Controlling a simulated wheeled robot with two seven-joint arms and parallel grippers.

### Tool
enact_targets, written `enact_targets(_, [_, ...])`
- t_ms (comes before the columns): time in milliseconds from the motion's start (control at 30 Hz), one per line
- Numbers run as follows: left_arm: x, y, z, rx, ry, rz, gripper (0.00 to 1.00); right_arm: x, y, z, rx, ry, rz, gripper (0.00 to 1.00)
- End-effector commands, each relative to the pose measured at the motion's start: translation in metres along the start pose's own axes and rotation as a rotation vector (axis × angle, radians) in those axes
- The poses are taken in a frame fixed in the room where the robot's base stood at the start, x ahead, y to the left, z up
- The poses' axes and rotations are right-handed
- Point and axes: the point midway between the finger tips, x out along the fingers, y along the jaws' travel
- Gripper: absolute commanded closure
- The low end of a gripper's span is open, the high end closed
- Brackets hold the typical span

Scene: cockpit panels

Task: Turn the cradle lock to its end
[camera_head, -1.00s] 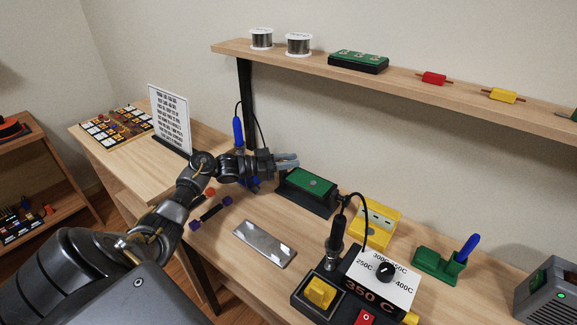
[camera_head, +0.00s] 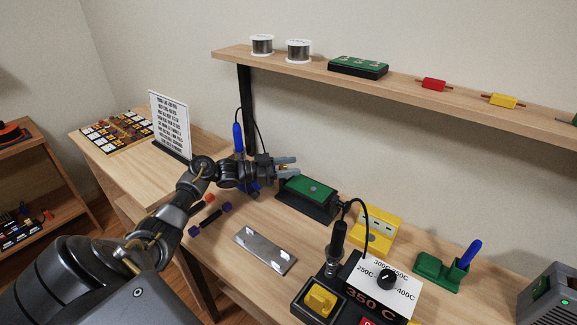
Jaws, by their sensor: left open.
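A green circuit board (camera_head: 309,185) sits in a black cradle (camera_head: 301,205) on the workbench, left of the yellow block. No separate lock part can be clearly made out on the cradle at this size. My left gripper (camera_head: 291,167) is just behind and above the cradle's left end, with its two fingers apart, pointing right. Nothing shows between the fingers. I cannot tell whether a finger touches the cradle. My right gripper is not in view.
A soldering station (camera_head: 376,289) with an iron stands at front right. A yellow block (camera_head: 374,232) and green holder (camera_head: 437,270) stand behind it. A metal plate (camera_head: 265,250) lies in front of the cradle. A shelf (camera_head: 400,84) overhangs the back. A blue-handled tool (camera_head: 238,139) stands behind my left arm.

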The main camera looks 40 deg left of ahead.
Motion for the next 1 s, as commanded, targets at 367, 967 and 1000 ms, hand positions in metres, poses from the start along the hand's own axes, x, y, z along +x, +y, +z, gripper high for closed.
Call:
enact_targets(367, [-0.004,0.016,-0.05,0.005,0.001,0.002,0.53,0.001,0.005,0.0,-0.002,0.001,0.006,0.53])
enact_targets(967, [-0.029,0.117,-0.12,0.003,-0.001,0.001,0.53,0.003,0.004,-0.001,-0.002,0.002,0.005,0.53])
enact_targets(1000, [-0.03,0.121,-0.123,0.003,-0.001,-0.001,0.53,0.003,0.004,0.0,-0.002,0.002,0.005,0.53])
